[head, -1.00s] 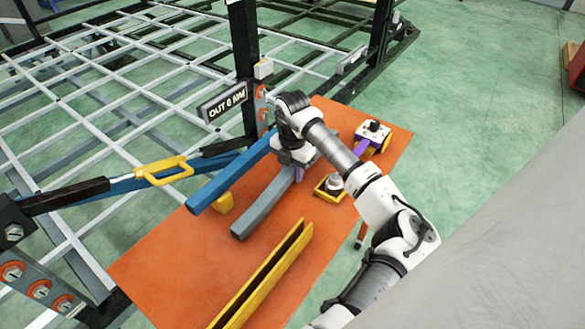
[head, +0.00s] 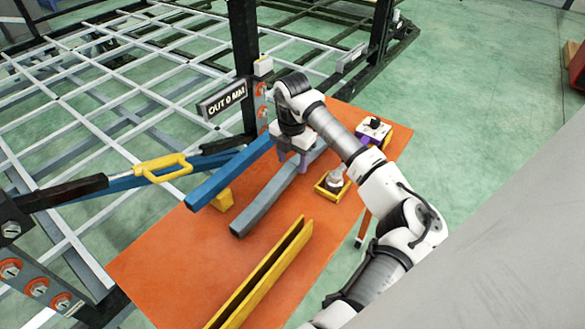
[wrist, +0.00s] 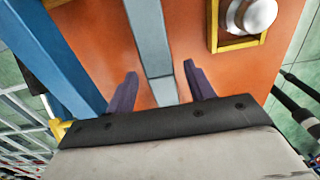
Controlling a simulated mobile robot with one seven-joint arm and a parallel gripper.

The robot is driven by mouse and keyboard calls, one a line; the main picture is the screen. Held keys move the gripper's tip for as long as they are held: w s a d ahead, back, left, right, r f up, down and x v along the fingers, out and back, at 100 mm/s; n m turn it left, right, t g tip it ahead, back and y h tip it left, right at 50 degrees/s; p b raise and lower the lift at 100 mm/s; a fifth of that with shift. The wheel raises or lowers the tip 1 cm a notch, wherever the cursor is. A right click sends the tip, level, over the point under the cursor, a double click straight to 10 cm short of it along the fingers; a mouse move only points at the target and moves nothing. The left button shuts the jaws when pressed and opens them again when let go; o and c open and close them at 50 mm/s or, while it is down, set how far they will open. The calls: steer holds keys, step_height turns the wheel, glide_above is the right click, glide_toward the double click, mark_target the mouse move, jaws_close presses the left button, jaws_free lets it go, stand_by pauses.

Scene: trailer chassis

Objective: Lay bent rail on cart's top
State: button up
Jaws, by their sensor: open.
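The bent rail (head: 268,197), a grey-blue bar, lies on the orange cart top (head: 160,255), and no gap shows beneath it. Its far part is partly hidden by my gripper in the head view. In the wrist view the rail (wrist: 151,40) runs up the picture from between the fingers, with a kink and a paler end. My gripper (head: 293,162) is open above the rail. Its two purple fingers (wrist: 160,88) stand apart on either side, with orange surface showing between each finger and the rail.
A blue bar (head: 225,178) runs close left of the rail, by a yellow block (head: 222,199). A yellow channel (head: 262,277) lies in front. A yellow tray with a metal knob (head: 334,185) and a white box (head: 373,131) stand right. The chassis frame (head: 110,110) borders the left.

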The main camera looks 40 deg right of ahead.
mark_target(292, 163)
step_height(292, 163, up, 9)
steer(key=b, duration=0.2)
steer(key=shift+f, duration=0.1)
stand_by(1.1)
